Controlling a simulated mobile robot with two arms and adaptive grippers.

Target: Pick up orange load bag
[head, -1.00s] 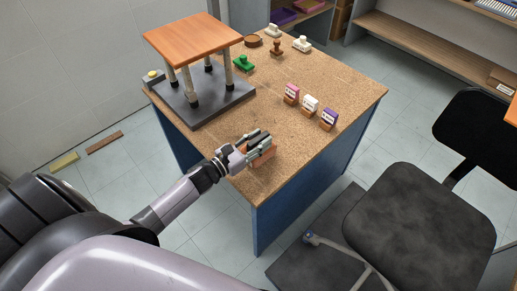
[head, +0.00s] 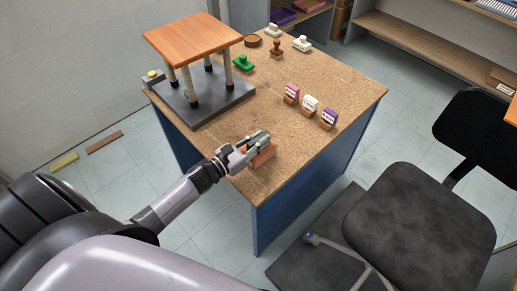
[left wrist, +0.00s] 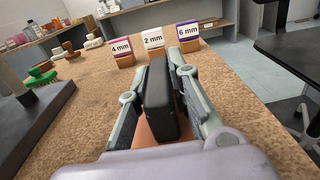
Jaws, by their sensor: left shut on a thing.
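My left gripper (head: 257,144) is over the near corner of the brown tabletop, shut on a black block. In the left wrist view the upright black block (left wrist: 160,98) stands between the gripper's two grey fingers (left wrist: 157,88). An orange-brown block (head: 264,156) is right below the fingers, and it also shows under the black block in the left wrist view (left wrist: 143,136). It is partly hidden by the gripper, and I cannot tell whether the two are joined. I see nothing that is plainly an orange load bag. My right gripper is not in view.
A wooden-topped stand on a dark base (head: 196,112) is at the tabletop's left. Labelled blocks in pink (head: 292,91), white (head: 310,102) and purple (head: 328,117) stand further right. A green stamp (head: 243,63) is behind. A black chair (head: 420,222) is right of the table.

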